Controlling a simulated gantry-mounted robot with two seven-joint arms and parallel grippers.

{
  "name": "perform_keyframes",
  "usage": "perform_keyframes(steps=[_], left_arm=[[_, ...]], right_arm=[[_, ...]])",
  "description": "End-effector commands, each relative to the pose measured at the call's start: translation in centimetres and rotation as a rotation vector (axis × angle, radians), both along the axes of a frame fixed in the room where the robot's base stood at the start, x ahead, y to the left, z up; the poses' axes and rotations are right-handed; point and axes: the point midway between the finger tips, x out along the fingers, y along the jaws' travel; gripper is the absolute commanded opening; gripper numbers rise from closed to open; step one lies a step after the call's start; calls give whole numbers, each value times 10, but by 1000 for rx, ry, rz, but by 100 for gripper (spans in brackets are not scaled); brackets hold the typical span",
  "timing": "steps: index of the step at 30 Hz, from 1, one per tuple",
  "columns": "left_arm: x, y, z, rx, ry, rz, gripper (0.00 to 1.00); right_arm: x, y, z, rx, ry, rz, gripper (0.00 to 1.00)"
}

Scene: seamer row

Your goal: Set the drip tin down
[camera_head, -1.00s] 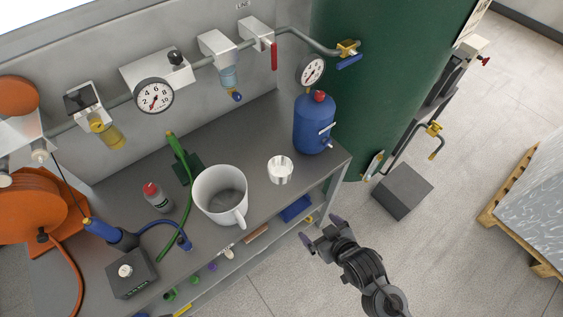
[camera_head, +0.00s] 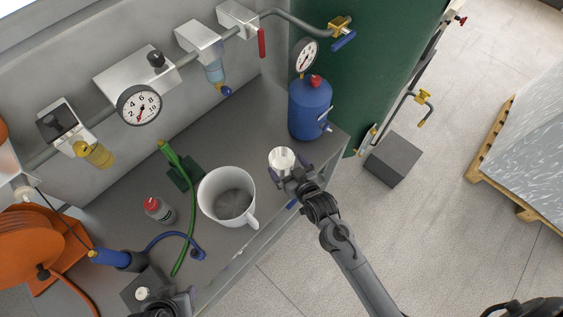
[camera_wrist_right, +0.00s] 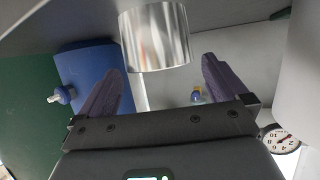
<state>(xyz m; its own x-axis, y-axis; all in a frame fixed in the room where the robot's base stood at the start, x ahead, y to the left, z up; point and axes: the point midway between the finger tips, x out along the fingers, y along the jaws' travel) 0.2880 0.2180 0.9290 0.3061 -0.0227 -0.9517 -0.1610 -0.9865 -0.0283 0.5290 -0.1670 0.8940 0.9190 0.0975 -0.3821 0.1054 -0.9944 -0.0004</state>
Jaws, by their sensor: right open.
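The drip tin, a small shiny metal cup (camera_head: 281,158), stands upright on the grey bench top (camera_head: 245,135) between the white mug and the blue tank. In the right wrist view the tin (camera_wrist_right: 155,35) lies centred ahead of two spread dark purple fingers. My right gripper (camera_head: 289,174) is open at the near side of the tin, its fingertips close to it. I cannot tell whether a finger touches it. Dark parts of my left gripper (camera_head: 172,304) show at the bottom left edge, mostly cut off, and its jaws cannot be made out.
A large white mug (camera_head: 227,197) stands left of the tin. A blue tank (camera_head: 310,108) with a gauge stands behind it on the right. A red-capped bottle (camera_head: 158,209), a green hose (camera_head: 187,225) and an orange reel (camera_head: 40,240) are further left. Pipework with a gauge (camera_head: 139,105) runs along the wall.

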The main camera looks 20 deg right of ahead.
Motion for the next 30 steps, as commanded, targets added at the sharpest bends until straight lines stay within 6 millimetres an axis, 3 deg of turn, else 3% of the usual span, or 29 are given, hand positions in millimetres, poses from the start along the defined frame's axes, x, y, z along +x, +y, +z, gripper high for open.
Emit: perform_keyframes(steps=[12,22,30], left_arm=[[0,3,-7,12,-2,-8,43],[0,3,-7,12,-2,-8,43],[0,1,-7,3,-1,-2,43]], right_arm=[[42,4,-19,0,-1,-1,100],[46,4,-20,0,0,-1,100],[46,4,-20,0,0,-1,59]])
